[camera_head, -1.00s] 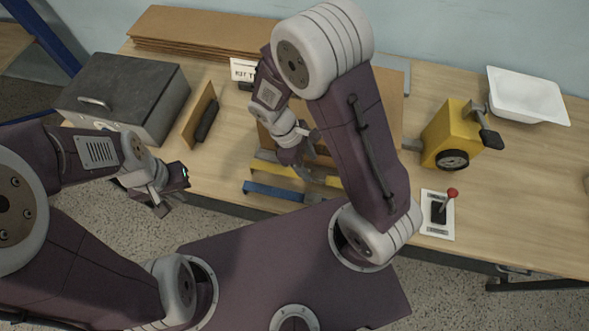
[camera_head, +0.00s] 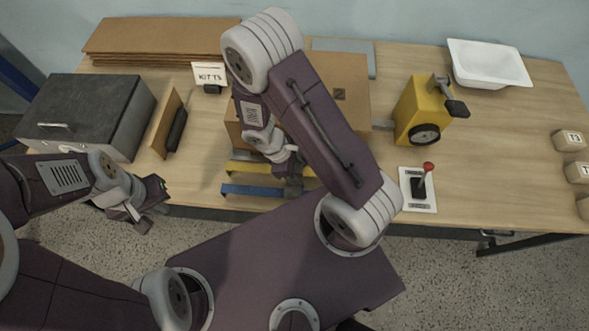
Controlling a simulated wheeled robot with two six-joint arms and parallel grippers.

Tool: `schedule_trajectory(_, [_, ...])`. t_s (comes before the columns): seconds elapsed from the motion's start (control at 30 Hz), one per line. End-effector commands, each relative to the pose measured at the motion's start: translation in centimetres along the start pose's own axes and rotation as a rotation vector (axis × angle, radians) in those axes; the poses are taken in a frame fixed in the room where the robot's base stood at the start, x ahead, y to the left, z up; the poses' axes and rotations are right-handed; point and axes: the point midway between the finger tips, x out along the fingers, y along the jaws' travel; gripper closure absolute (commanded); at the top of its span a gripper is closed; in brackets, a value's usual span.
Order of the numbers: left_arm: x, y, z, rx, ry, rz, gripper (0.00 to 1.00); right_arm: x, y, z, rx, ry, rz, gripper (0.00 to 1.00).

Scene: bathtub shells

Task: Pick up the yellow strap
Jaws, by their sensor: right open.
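The yellow strap (camera_head: 247,168) lies near the front edge of the table, in front of a brown cardboard box (camera_head: 345,78) and behind a blue strap (camera_head: 252,190). My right gripper (camera_head: 291,175) is over the right part of the yellow strap, pointing down. My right arm hides part of the strap and the box. The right gripper is open; I cannot tell whether its fingers touch the strap. My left gripper (camera_head: 150,205) hangs at the table's front edge, left of the straps, with nothing visible in it.
A dark grey metal box (camera_head: 85,110) stands at the left. A yellow machine (camera_head: 412,108) with a crank, a white tray (camera_head: 487,62) and a red-knobbed lever (camera_head: 420,187) are at the right. Small labelled blocks (camera_head: 568,141) line the right edge. The table (camera_head: 500,150) is clear between.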

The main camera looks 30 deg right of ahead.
Motion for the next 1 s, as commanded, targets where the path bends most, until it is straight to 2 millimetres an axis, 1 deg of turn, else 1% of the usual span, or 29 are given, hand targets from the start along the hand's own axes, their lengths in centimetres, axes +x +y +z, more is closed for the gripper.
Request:
schedule_trajectory(0.07, [0.0,0.0,0.0,0.000,0.000,0.000,1.00,-0.1,0.0,0.0,0.000,0.000,0.000,0.45])
schedule_trajectory(0.17, [0.0,0.0,0.0,0.000,0.000,0.000,1.00,-0.1,0.0,0.0,0.000,0.000,0.000,0.71])
schedule_trajectory(0.2, [0.0,0.0,0.0,0.000,0.000,0.000,1.00,-0.1,0.0,0.0,0.000,0.000,0.000,0.82])
schedule_trajectory(0.27, [0.0,0.0,0.0,0.000,0.000,0.000,1.00,-0.1,0.0,0.0,0.001,0.000,0.000,0.98])
schedule_trajectory(0.3, [0.0,0.0,0.0,0.000,0.000,0.000,1.00,-0.1,0.0,0.0,0.001,0.000,0.000,1.00])
schedule_trajectory(0.57, [-0.1,0.0,0.0,0.000,0.000,0.000,1.00,-0.2,0.0,0.0,0.001,0.000,0.001,1.00])
schedule_trajectory(0.67, [-0.2,0.0,0.0,0.000,0.000,0.000,1.00,-0.8,0.1,0.3,0.003,0.001,0.002,1.00])
schedule_trajectory(0.77, [-0.4,0.0,0.0,0.000,0.000,0.000,1.00,-2.1,0.1,0.8,0.004,0.002,0.002,1.00])
schedule_trajectory(0.87, [-0.7,0.0,-0.1,0.000,0.000,0.000,1.00,-3.9,0.1,1.5,0.003,0.004,0.004,1.00])
schedule_trajectory(0.97, [-0.2,0.0,0.0,0.000,0.000,0.000,1.00,-4.1,-0.1,3.8,0.006,0.000,0.000,1.00])
schedule_trajectory(1.0, [-0.1,0.0,0.0,0.000,0.000,0.000,1.00,-4.2,-0.1,4.8,0.006,0.001,0.000,1.00])
